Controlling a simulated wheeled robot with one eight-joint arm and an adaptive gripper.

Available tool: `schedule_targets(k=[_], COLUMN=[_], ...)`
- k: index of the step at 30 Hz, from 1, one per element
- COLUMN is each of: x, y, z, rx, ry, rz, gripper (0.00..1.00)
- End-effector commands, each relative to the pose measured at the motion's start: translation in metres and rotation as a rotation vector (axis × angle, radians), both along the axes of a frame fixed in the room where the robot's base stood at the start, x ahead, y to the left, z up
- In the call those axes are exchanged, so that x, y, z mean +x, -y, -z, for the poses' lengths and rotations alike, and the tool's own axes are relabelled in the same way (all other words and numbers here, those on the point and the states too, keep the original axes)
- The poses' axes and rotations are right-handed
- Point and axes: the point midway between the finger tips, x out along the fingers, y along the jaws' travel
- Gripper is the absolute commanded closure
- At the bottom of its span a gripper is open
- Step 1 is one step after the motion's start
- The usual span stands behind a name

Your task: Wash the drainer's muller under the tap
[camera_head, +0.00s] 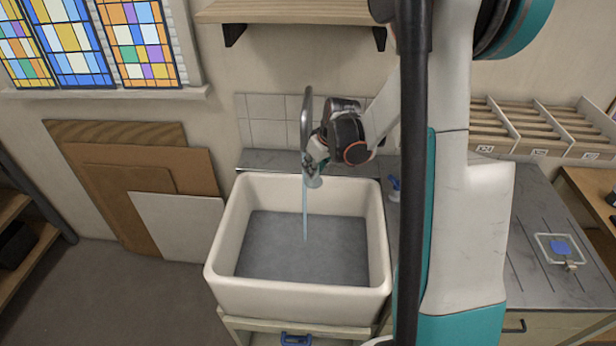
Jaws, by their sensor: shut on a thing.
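The tap (307,110) is a tall grey spout curving over the white sink (222,252). A thin pale-blue stream of water (305,215) runs down from it into the grey basin. My gripper (315,163) is beside the spout above the sink's back part, shut on a small pale muller (314,181). The muller is close beside the water stream; I cannot tell whether the water touches it. My gripper's fingers are small and partly hidden behind the spout.
A small blue object (394,186) stands on the counter right of the sink. A glass slab (557,248) with a blue patch lies on the grey drainer (525,235) at right. Boards (135,180) lean against the wall at left. A wooden shelf (290,12) hangs above.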

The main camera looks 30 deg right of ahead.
Motion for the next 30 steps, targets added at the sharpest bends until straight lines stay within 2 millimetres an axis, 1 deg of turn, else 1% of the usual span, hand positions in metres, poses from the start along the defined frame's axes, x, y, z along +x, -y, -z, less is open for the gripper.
schedule_targets(k=[3, 24, 30], x=[-0.010, -0.059, -0.067], y=[0.001, 0.004, 0.005], z=[0.001, 0.000, 0.000], rx=[0.001, 0.001, 0.001], ry=[0.000, 0.001, 0.001], rz=[0.002, 0.001, 0.001], gripper=[0.99, 0.99, 0.99])
